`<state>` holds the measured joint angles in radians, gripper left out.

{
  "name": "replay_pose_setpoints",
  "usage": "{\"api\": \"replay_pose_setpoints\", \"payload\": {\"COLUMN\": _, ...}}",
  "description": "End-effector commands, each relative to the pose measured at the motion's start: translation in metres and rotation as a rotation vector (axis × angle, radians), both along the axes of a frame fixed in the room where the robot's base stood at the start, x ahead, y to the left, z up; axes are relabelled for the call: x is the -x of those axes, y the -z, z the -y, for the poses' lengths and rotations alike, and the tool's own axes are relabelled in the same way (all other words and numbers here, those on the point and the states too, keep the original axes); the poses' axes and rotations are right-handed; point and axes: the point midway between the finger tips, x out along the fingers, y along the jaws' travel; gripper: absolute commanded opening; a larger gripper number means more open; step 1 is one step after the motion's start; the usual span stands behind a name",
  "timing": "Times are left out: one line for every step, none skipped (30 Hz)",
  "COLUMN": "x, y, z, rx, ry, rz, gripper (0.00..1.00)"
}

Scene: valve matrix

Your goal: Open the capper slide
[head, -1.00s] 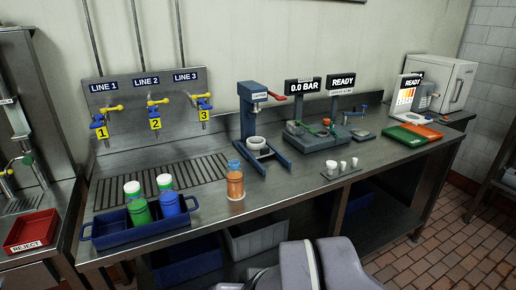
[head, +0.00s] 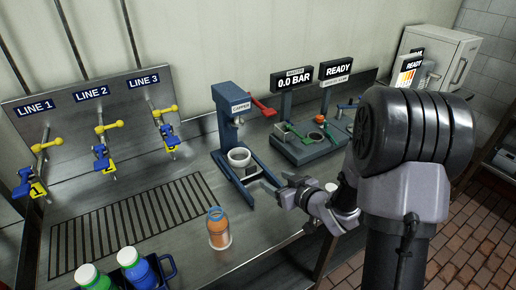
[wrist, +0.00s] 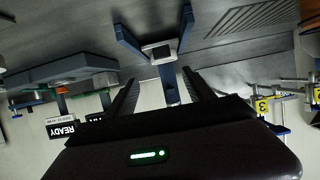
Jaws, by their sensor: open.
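The capper (head: 236,110) is a blue press with a red lever at its right and two blue rails running forward on the counter. Its slide, with a pale round cup (head: 239,157), sits under the press head between the rails. My gripper (head: 270,187) is open and empty near the front ends of the rails. In the wrist view the capper is upside down, and the slide's grey square part (wrist: 158,51) shows ahead of the space between my open fingers (wrist: 161,78). I see no contact with the slide.
An orange bottle with a blue top (head: 218,230) stands left of my gripper. A blue crate (head: 160,270) holds green and blue bottles. A device with a READY sign (head: 338,69) is to the right. The drain grille (head: 125,230) is bare.

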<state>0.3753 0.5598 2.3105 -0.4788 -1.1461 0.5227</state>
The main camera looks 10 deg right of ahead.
Motion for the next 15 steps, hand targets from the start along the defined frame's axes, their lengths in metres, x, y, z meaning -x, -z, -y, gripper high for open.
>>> {"api": "replay_pose_setpoints", "payload": {"x": -0.008, "y": 0.007, "z": -0.004, "rx": 0.001, "ry": -0.005, "rz": 0.001, "gripper": 0.62}}
{"api": "replay_pose_setpoints", "payload": {"x": -0.014, "y": 0.010, "z": -0.006, "rx": 0.001, "ry": -0.004, "rz": 0.001, "gripper": 0.62}}
{"api": "replay_pose_setpoints", "payload": {"x": -0.024, "y": 0.015, "z": -0.010, "rx": 0.001, "ry": -0.004, "rz": 0.001, "gripper": 0.62}}
{"api": "replay_pose_setpoints", "payload": {"x": -0.032, "y": 0.019, "z": -0.012, "rx": 0.001, "ry": -0.004, "rz": 0.001, "gripper": 0.62}}
{"api": "replay_pose_setpoints", "payload": {"x": -0.040, "y": 0.022, "z": -0.015, "rx": 0.001, "ry": -0.004, "rz": 0.001, "gripper": 0.62}}
{"api": "replay_pose_setpoints", "payload": {"x": -0.051, "y": 0.027, "z": -0.019, "rx": 0.002, "ry": -0.004, "rz": 0.002, "gripper": 0.62}}
{"api": "replay_pose_setpoints", "payload": {"x": -0.059, "y": 0.031, "z": -0.021, "rx": 0.002, "ry": -0.003, "rz": 0.002, "gripper": 0.62}}
{"api": "replay_pose_setpoints", "payload": {"x": -0.067, "y": 0.035, "z": -0.024, "rx": 0.002, "ry": -0.003, "rz": 0.002, "gripper": 0.62}}
{"api": "replay_pose_setpoints", "payload": {"x": -0.078, "y": 0.039, "z": -0.027, "rx": 0.002, "ry": -0.002, "rz": 0.002, "gripper": 0.62}}
{"api": "replay_pose_setpoints", "payload": {"x": -0.086, "y": 0.043, "z": -0.030, "rx": 0.001, "ry": -0.002, "rz": 0.000, "gripper": 0.62}}
{"api": "replay_pose_setpoints", "payload": {"x": -0.094, "y": 0.045, "z": -0.032, "rx": 0.001, "ry": -0.002, "rz": 0.001, "gripper": 0.62}}
{"api": "replay_pose_setpoints", "payload": {"x": -0.103, "y": 0.050, "z": -0.035, "rx": 0.002, "ry": -0.001, "rz": 0.001, "gripper": 0.62}}
{"api": "replay_pose_setpoints", "payload": {"x": -0.109, "y": 0.052, "z": -0.037, "rx": 0.002, "ry": -0.001, "rz": 0.002, "gripper": 0.62}}
{"api": "replay_pose_setpoints", "payload": {"x": -0.115, "y": 0.054, "z": -0.039, "rx": 0.003, "ry": -0.001, "rz": 0.001, "gripper": 0.62}}
{"api": "replay_pose_setpoints", "payload": {"x": -0.122, "y": 0.057, "z": -0.041, "rx": 0.003, "ry": 0.000, "rz": 0.002, "gripper": 0.62}}
